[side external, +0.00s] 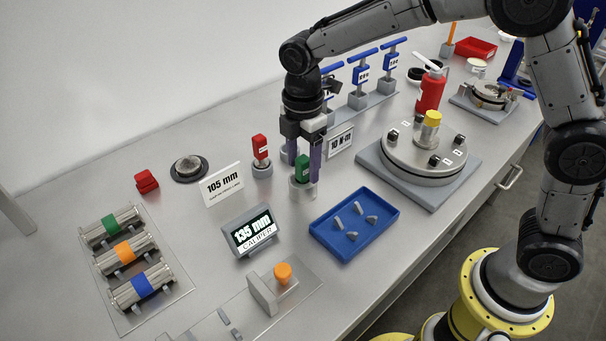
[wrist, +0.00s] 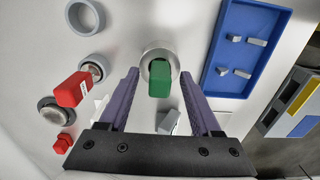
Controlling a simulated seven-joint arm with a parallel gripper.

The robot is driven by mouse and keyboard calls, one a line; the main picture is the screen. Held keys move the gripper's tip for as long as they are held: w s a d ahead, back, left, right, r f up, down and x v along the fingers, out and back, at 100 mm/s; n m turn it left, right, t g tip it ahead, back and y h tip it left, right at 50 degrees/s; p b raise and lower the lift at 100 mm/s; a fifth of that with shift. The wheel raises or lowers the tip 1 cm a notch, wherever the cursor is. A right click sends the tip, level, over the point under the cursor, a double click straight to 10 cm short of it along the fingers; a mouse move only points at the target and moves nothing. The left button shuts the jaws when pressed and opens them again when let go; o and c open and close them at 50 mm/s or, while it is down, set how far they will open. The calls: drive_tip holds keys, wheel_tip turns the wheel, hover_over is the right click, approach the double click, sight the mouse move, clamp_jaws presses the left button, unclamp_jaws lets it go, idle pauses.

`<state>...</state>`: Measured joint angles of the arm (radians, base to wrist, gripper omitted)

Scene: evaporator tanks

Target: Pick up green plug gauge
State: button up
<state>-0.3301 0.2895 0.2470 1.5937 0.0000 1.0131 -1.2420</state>
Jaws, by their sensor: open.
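The green plug gauge (side external: 303,167) stands upright in a round metal holder (side external: 302,190) on the table. In the wrist view the green plug gauge (wrist: 159,78) shows between my two fingers, with its holder (wrist: 160,55) around its far end. My gripper (side external: 302,164) points down at the gauge with its purple fingers on either side of it. In the wrist view my gripper (wrist: 165,78) is open, with gaps between the fingers and the green block.
A red plug gauge (side external: 260,150) stands in a holder to the left. A blue tray (side external: 330,241) with several small grey parts lies at front right. A 105 mm sign (side external: 223,184) and a caliper display (side external: 250,232) stand nearby. A round flange fixture (side external: 420,160) is to the right.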

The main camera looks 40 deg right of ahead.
drive_tip(key=shift+f, duration=0.1)
clamp_jaws()
idle(0.3)
wheel_tip(320, 180, up, 10)
drive_tip(key=shift+f, duration=1.4)
